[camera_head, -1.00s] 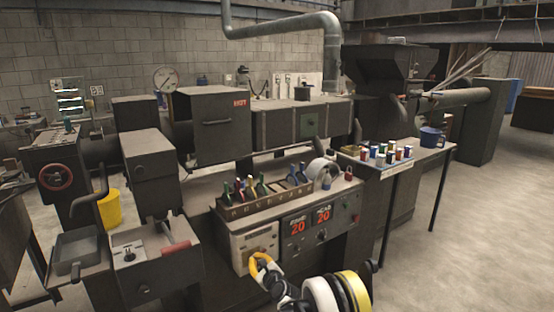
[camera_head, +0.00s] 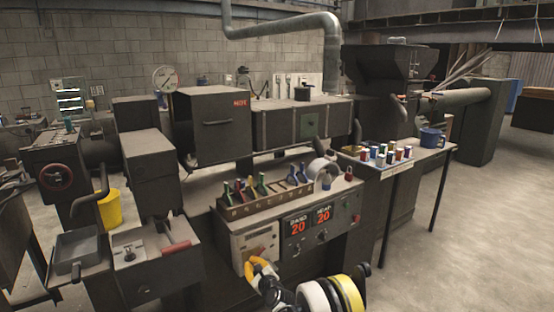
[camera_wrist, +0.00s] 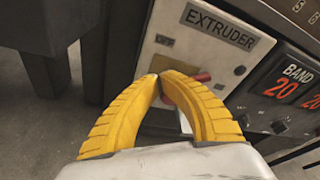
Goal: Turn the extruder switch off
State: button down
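The pale extruder panel (camera_head: 254,243) is on the left of the control box front in the head view. In the wrist view its plate (camera_wrist: 222,27) reads EXTRUDER. A red switch handle (camera_wrist: 202,77) shows below that plate, partly hidden behind my right yellow finger. A little more red shows between the fingers. My gripper (camera_wrist: 159,77) has its two yellow fingertips together, or nearly so, just in front of the switch. I cannot tell whether they touch it. In the head view my gripper (camera_head: 250,266) is at the panel's lower edge, and the switch is hidden.
The control box also has a dark panel (camera_head: 320,227) with red displays reading 20 and several knobs. Above it is a rack (camera_head: 240,208) of coloured-handled tools. A table with several small cans (camera_head: 390,154) stands to the right. Open floor lies further right.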

jog(key=shift+s+a, duration=0.1)
jog(key=shift+a, duration=0.05)
jog(key=shift+s+r, duration=0.1)
jog(key=shift+r, duration=0.05)
jog(key=s+d, duration=0.2)
jog(key=s, duration=0.1)
jog(key=s+d, duration=0.1)
jog(key=s, duration=0.1)
jog(key=shift+d, duration=0.1)
dwell(0.4)
